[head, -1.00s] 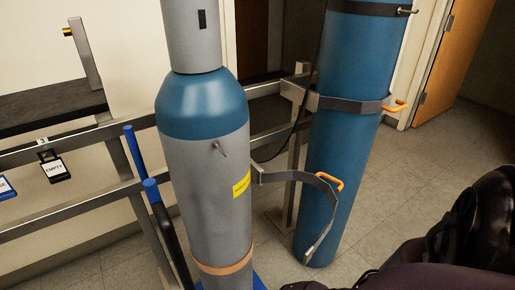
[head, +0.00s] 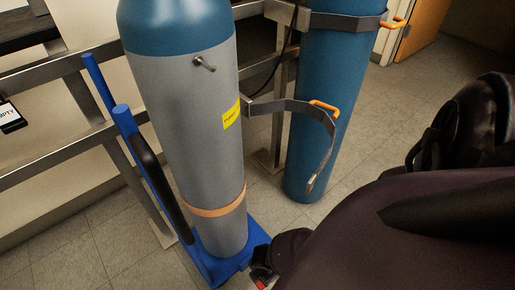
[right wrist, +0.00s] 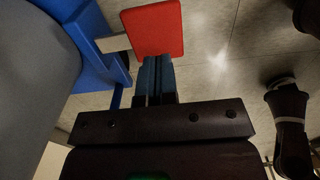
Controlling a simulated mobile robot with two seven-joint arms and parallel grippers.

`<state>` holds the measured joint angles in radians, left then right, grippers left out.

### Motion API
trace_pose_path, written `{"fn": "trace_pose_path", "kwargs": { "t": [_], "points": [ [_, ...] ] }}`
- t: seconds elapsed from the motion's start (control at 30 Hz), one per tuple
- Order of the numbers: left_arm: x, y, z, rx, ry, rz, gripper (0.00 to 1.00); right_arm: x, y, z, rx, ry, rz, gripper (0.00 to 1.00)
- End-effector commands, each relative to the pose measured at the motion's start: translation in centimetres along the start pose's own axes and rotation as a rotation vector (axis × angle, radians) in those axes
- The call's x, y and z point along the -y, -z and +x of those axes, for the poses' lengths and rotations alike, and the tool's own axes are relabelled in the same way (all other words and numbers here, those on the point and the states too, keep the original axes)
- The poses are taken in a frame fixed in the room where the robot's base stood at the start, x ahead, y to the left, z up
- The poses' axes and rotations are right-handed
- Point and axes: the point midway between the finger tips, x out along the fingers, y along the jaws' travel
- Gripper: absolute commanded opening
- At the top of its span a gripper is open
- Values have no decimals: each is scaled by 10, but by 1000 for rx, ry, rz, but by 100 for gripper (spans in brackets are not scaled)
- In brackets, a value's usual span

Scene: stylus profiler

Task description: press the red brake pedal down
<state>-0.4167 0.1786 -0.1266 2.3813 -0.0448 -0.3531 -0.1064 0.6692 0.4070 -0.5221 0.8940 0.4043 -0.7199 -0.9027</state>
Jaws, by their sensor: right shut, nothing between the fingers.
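The red brake pedal (right wrist: 155,28) is a flat red plate on a metal bar at the side of the blue cart base (right wrist: 88,38) in the right wrist view. My right gripper (right wrist: 157,62) is shut and empty, its fingertips at the pedal's near edge; I cannot tell whether they touch it. In the head view the blue cart (head: 212,268) carries a grey cylinder with a blue shoulder (head: 205,120). Only a small bit of red shows at the bottom there, beside my dark right wrist. My left gripper is not in view.
A blue cylinder (head: 325,110) stands behind, with a loose strap (head: 290,105) hanging in front of it. A metal rail (head: 60,155) runs along the left. Tiled floor (head: 90,250) is open at the lower left.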

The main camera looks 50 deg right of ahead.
Motion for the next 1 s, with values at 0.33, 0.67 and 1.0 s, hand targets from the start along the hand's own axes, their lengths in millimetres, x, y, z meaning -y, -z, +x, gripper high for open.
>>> {"fn": "trace_pose_path", "kwargs": {
  "t": [0.33,0.67,1.0],
  "points": [
    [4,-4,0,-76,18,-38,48,2,0,37,0,3,0,0],
    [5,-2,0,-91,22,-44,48,-1,0,38,-1,-2,0,0],
    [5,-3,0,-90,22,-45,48,-2,-9,41,4,-35,3,0]
  ]
}}
